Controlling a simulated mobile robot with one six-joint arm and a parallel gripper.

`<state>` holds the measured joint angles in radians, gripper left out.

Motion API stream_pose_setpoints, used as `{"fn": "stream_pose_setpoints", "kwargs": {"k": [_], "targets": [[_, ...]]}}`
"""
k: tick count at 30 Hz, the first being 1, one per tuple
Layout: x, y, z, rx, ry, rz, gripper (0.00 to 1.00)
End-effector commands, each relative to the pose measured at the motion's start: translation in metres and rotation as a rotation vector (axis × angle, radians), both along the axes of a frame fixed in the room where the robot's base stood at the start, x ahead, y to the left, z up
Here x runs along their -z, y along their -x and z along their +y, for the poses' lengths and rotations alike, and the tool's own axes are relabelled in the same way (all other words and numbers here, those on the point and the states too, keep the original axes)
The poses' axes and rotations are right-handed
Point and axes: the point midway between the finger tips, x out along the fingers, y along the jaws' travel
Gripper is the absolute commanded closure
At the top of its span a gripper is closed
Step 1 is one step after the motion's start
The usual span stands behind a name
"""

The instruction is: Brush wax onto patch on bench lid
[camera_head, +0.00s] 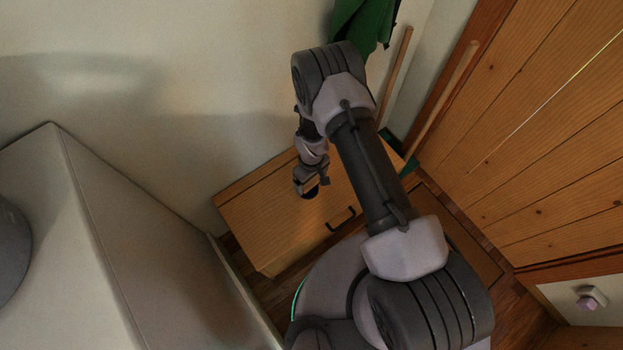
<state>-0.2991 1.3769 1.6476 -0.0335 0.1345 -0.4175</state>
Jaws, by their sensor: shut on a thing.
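The wooden bench lid (258,222) lies below and left of my arm, with a black handle (342,217) on its front side. My gripper (308,190) hangs over the lid, pointing down, and is shut on a small dark thing. I cannot make out whether that thing is a brush, or whether it touches the lid. No waxed or bare patch can be told apart on the lid. My arm hides the lid's right part.
A pale masonry block (130,230) stands at left. A green cloth (362,22) hangs at the top, beside wooden poles (446,98). A plank wall or door (550,120) closes the right side. A strip of wooden floor (514,305) shows at lower right.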

Motion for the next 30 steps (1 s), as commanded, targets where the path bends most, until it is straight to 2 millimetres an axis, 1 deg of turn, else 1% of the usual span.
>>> {"fn": "stream_pose_setpoints", "kwargs": {"k": [24, 30], "targets": [[0.0103, 0.0, 0.0, 0.0, 0.0, 0.0, 0.45], [0.0098, 0.0, 0.0, 0.0, 0.0, 0.0, 0.45]]}}
